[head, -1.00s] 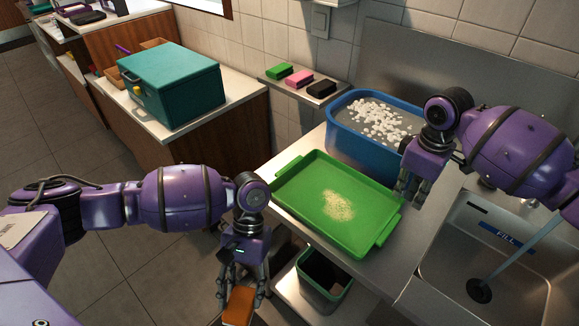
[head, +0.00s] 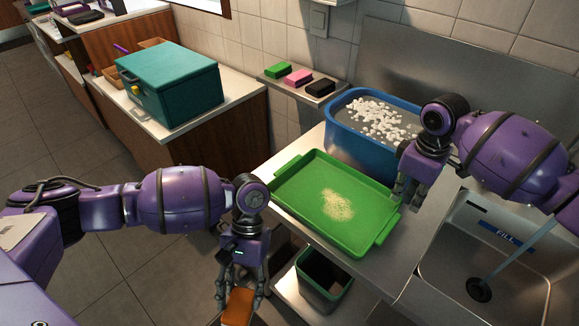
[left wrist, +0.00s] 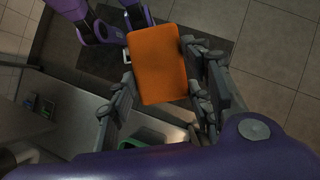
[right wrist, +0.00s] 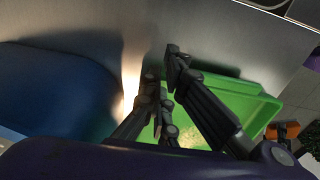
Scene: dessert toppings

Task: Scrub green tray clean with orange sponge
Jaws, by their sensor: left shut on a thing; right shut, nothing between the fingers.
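A green tray (head: 305,190) lies on the metal counter, with a patch of pale crumbs (head: 338,205) on its middle. My left gripper (head: 238,290) is shut on the orange sponge (head: 238,308), in front of the counter and left of the tray's near side. The sponge also shows between the fingers in the left wrist view (left wrist: 157,65). My right gripper (head: 403,200) is shut and empty, close to the tray's right corner. In the right wrist view the tray (right wrist: 235,95) lies behind its fingers (right wrist: 165,75).
A blue tub (head: 365,155) of foamy water stands behind the tray. A sink (head: 490,265) is at right. A small bin (head: 318,285) sits below the counter. Green, pink and black sponges (head: 297,77) lie on a shelf. A teal box (head: 170,85) stands on the left counter.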

